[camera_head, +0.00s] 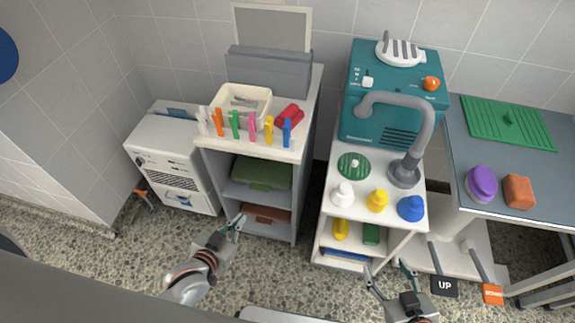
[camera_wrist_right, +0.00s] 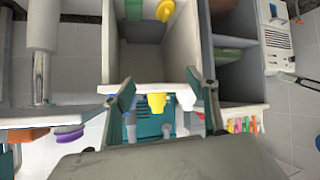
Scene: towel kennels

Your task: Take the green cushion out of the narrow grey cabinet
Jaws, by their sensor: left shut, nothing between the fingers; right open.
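The narrow grey cabinet (camera_head: 212,158) stands left of centre in the head view, with an open front. The green cushion (camera_head: 262,173) lies flat on its middle shelf, below the top board; it also shows in the right wrist view (camera_wrist_right: 231,42). My left gripper (camera_head: 237,223) is shut and empty, in front of the cabinet's lower left part, apart from the cushion. My right gripper (camera_head: 389,272) is open and empty, in front of the white shelf unit to the right; its fingers also frame the right wrist view (camera_wrist_right: 160,88).
A brown folded item (camera_head: 267,213) lies on the cabinet's lower shelf. Coloured pegs (camera_head: 252,126) line the top's front edge, with a cream basket (camera_head: 258,92) behind. A white heater-like box (camera_head: 172,157) stands left. The white shelf unit (camera_head: 372,207) with bottles stands right.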

